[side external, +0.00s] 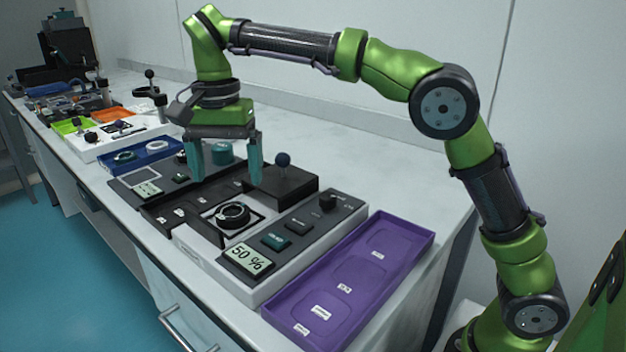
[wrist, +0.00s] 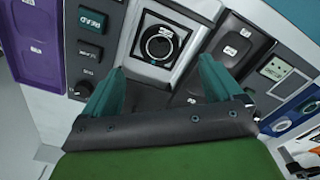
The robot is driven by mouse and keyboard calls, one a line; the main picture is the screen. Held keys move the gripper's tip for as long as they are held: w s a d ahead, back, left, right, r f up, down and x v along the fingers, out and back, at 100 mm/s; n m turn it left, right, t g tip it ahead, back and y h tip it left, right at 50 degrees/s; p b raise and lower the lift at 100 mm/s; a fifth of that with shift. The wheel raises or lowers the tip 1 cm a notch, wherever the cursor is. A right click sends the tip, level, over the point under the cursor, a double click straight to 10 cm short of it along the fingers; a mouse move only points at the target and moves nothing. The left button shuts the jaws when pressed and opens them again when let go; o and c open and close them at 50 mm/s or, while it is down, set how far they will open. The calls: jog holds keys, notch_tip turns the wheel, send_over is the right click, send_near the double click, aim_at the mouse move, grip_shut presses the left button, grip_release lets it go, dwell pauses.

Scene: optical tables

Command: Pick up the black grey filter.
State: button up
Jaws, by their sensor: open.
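A black ring-shaped filter (side external: 233,215) lies flat in a square, white-edged seat on the white device beside the "50 %" display.
A dark box with a ball knob (side external: 283,161) stands close to the right finger. A purple tray (side external: 410,226) lies on the right, a black tray (side external: 165,218) on the left. A teal cylinder (side external: 222,153) and blue tray (side external: 113,163) are farther back.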

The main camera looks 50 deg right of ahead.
aim_at(232, 210)
notch_tip(232, 210, down, 7)
jog(key=shift+r, duration=0.1)
jog(key=c, duration=1.2)
jog(key=shift+c, duration=0.2)
